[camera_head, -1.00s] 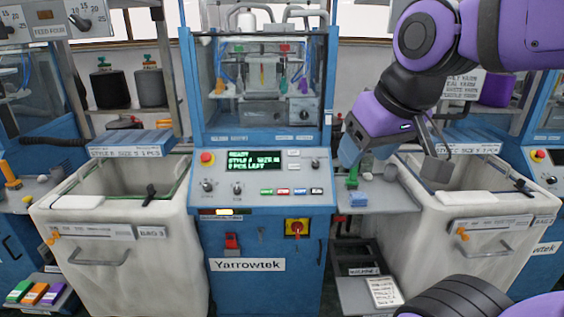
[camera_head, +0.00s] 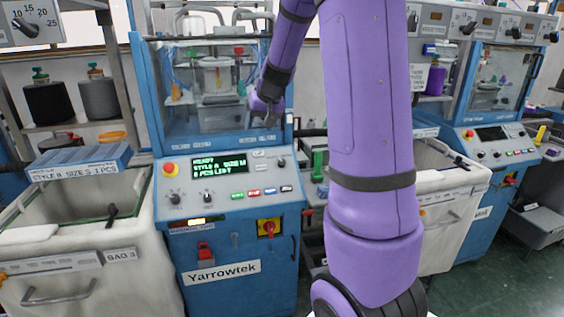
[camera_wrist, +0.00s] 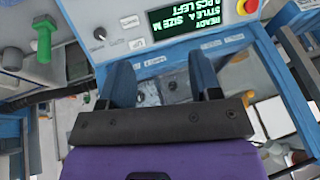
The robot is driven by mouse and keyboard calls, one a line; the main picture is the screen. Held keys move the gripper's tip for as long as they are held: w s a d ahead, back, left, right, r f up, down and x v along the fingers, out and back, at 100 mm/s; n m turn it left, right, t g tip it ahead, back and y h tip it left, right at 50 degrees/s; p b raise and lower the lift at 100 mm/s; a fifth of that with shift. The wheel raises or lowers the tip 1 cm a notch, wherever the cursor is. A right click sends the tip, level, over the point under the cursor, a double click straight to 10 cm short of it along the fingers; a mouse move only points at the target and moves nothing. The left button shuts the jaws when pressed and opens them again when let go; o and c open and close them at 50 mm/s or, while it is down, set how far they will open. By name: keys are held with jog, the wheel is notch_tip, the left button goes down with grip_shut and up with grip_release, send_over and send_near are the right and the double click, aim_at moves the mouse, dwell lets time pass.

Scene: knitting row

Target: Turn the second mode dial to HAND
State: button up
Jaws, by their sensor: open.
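The Yarrowtek control panel (camera_head: 225,183) is tilted toward me, with a green-lit display. Two dark dials stand side by side at its lower left, the left one (camera_head: 174,199) and the right one (camera_head: 207,197). A third dial (camera_head: 281,162) sits at the upper right and also shows in the wrist view (camera_wrist: 99,34). Their labels and pointer positions are too small to read, so I cannot tell which is the second mode dial. My gripper (camera_head: 266,118) hangs above the panel in front of the glass housing, touching no dial. In the wrist view its fingers (camera_wrist: 163,77) are apart and empty.
A red stop button (camera_head: 171,169) is at the panel's left, with several coloured buttons (camera_head: 255,192) below the display. A yellow-and-red switch (camera_head: 269,228) is under the panel. A fabric bin (camera_head: 90,270) stands left. My arm hides much of the right side.

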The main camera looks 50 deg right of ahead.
jog(key=m+h, duration=0.2)
send_near(283, 162)
jog(key=shift+g, duration=0.4)
jog(key=x, duration=0.4)
jog(key=w+x, duration=0.1)
jog(key=x, duration=0.4)
jog(key=shift+w, duration=0.1)
jog(key=shift+r, duration=0.1)
jog(key=c, duration=0.9)
jog(key=shift+c, duration=0.2)
jog(key=shift+m, duration=0.4)
jog(key=m, duration=0.2)
jog(key=m+t+y, duration=0.1)
jog(key=m, duration=0.2)
jog(key=shift+t, duration=0.3)
jog(key=m+t, duration=0.1)
jog(key=m, duration=0.4)
jog(key=shift+m+t, duration=0.3)
